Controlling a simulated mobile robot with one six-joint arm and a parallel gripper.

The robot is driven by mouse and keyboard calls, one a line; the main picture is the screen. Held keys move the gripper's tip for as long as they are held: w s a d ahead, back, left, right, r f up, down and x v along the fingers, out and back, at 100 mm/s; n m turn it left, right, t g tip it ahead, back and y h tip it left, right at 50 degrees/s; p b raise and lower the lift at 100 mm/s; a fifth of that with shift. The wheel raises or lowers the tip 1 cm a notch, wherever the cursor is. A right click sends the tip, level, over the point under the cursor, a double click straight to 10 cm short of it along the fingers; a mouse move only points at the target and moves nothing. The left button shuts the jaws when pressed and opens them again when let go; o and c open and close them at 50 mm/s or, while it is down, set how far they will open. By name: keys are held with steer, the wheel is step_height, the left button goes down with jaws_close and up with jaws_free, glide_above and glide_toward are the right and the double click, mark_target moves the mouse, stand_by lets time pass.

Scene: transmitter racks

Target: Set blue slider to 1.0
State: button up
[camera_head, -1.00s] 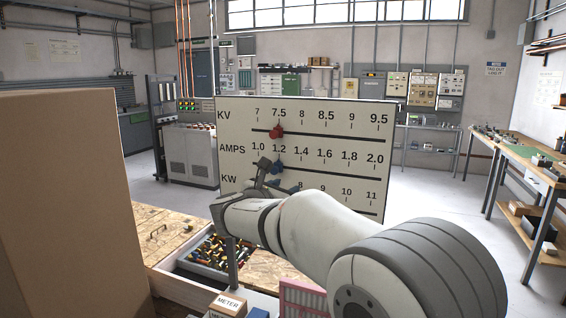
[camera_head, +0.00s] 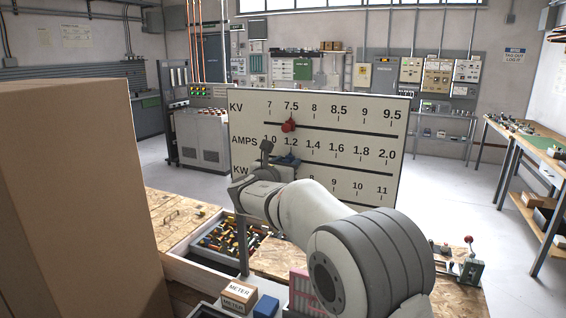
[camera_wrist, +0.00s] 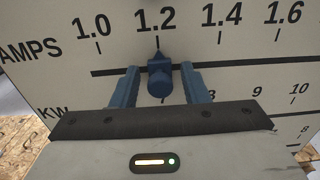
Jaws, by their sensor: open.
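The meter board (camera_head: 330,105) has KV, AMPS and KW scales. On the AMPS scale, the blue slider (camera_wrist: 159,78) has its pointer just under the 1.2 mark in the wrist view. My gripper (camera_wrist: 158,72) is open, with one blue finger on each side of the slider. A visible gap separates each finger from the knob. In the head view my wrist (camera_head: 258,188) is at the board's left part, and the blue slider and fingers are hard to tell apart there.
A red slider (camera_head: 289,125) sits near 7.5 on the KV scale. The KW slider is hidden. A large cardboard box (camera_head: 75,200) stands at left. A tray of small parts (camera_head: 180,268), a METER box (camera_head: 239,296) and a blue block (camera_head: 265,306) lie below.

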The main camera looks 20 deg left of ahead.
jaws_close()
stand_by(0.3)
